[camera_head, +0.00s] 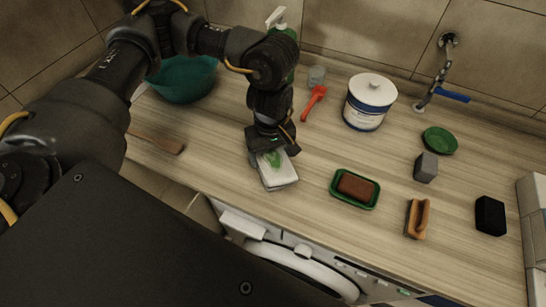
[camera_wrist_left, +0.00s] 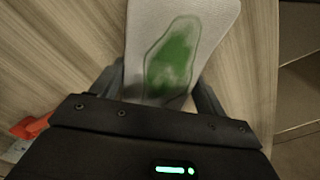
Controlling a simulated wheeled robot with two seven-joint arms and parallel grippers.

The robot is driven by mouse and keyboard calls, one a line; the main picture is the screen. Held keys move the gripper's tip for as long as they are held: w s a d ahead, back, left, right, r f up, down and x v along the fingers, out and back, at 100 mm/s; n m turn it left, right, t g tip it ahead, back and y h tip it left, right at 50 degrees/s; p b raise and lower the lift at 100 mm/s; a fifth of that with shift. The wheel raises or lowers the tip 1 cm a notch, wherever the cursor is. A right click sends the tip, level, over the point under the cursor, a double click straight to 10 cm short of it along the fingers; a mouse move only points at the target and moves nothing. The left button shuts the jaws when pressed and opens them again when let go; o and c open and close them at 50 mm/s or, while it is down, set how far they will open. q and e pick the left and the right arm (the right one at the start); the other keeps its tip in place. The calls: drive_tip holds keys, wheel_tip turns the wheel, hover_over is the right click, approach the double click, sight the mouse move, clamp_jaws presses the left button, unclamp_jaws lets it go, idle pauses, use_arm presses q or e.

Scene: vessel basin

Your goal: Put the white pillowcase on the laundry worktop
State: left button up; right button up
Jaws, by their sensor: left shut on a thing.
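The white pillowcase (camera_head: 281,178), a small folded piece with a green stain, is at the front middle of the wood-grain laundry worktop (camera_head: 225,150). My left gripper (camera_head: 270,153) comes from above and is shut on its back end. In the left wrist view the pillowcase (camera_wrist_left: 210,15) lies between the two fingers (camera_wrist_left: 162,85), stain facing the camera. It is on or just above the worktop; I cannot tell whether it fully touches. My right gripper is not in view.
A green soap dish (camera_head: 341,193) with a brown bar (camera_head: 356,186) is close on the right. A red tool (camera_head: 312,103), a white tub (camera_head: 370,101), a brush (camera_head: 417,219) and a grey block (camera_head: 426,167) stand around. A teal basin (camera_head: 187,82) is back left. A washing machine (camera_head: 290,260) is below the front edge.

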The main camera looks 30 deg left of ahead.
use_arm(q)
drive_tip(key=shift+f, duration=0.5)
drive_tip(key=shift+s+r, duration=0.1)
drive_tip(key=shift+r, duration=0.05)
drive_tip(key=shift+d, duration=0.2)
drive_tip(key=o, duration=1.1)
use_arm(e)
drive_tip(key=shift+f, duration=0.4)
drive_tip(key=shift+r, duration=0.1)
